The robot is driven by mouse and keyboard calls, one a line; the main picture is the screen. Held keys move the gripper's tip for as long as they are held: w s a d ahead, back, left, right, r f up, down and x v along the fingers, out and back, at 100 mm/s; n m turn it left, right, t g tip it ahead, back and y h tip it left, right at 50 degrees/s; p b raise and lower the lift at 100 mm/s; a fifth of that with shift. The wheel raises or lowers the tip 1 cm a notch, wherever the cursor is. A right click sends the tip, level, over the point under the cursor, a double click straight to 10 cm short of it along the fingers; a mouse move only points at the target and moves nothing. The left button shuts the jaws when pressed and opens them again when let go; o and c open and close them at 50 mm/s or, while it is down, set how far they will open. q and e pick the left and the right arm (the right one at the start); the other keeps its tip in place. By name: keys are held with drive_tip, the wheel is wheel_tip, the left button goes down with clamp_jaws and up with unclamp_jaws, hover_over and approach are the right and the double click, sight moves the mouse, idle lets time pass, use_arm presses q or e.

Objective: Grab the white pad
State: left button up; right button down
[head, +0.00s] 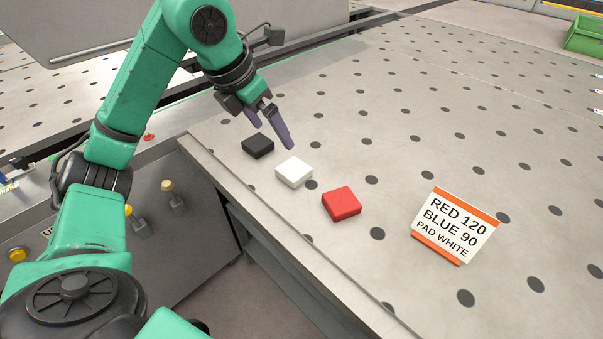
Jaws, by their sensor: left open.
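The white pad (294,172) is a small square block lying flat on the perforated metal table (420,120), near its left edge. A black pad (258,146) lies behind it to the left, and a red pad (341,204) lies in front of it to the right. My left gripper (272,138) is open and empty, its purple fingers pointing down near the black and white pads, behind the white pad. It appears to hold nothing. My right gripper is not in view.
A sign (453,224) reading "RED 120 BLUE 90 PAD WHITE" stands to the right of the red pad. A control panel with buttons and knobs (169,187) is below the table's left edge. A green bin (585,33) is at the far right. Most of the table is clear.

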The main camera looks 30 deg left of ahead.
sight(294, 168)
use_arm(q)
drive_tip(key=p+x, duration=0.3)
drive_tip(key=x, duration=1.1)
drive_tip(key=shift+w+f, duration=0.1)
drive_tip(key=shift+f, duration=0.15)
drive_tip(key=shift+w+f, duration=0.1)
drive_tip(key=shift+f, duration=0.2)
drive_tip(key=shift+r, duration=0.1)
drive_tip(key=c, duration=1.3)
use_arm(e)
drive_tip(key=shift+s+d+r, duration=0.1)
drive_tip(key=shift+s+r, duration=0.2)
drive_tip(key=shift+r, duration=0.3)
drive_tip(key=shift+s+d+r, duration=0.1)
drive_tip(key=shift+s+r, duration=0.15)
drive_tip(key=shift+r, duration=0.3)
